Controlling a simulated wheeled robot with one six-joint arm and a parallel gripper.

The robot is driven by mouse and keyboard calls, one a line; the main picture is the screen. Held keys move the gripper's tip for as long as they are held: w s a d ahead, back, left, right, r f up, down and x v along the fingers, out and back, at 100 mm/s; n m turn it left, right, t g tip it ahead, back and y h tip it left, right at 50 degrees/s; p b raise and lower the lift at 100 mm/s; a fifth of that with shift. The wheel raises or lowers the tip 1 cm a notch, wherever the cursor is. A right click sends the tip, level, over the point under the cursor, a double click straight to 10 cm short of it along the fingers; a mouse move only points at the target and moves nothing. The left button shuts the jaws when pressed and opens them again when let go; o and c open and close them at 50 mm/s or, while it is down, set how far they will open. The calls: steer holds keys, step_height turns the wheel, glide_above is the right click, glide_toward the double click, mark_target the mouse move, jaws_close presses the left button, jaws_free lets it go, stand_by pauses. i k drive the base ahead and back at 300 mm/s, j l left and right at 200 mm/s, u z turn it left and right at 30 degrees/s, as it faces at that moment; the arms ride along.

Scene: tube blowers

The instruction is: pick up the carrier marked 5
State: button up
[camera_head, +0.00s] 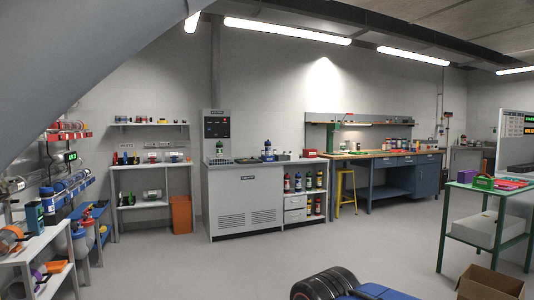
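I cannot make out a carrier marked 5; no number is readable on any carrier at this size. Several cylinders that look like carriers lie about on the left. One with orange ends (11,239) lies on the near white bench, cut by the left edge. Blue-ended ones (62,191) lie on the rack above it. A clear one with dark and green parts (152,195) lies on the low shelf at the back left. Smaller ones (125,119) stand or lie on the wall shelf. My gripper is not in view.
A grey cabinet (245,201) with bottles beside it stands against the back wall. A blue workbench (386,183) and yellow stool (346,190) are right of it. A green-framed table (488,222) and cardboard box (489,284) stand at right. An orange bin (181,214) is at left. The middle floor is clear.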

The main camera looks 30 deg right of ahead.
mark_target(267, 145)
steer(key=z, duration=0.35)
steer(key=i+z, duration=0.15)
steer(key=i, duration=5.85)
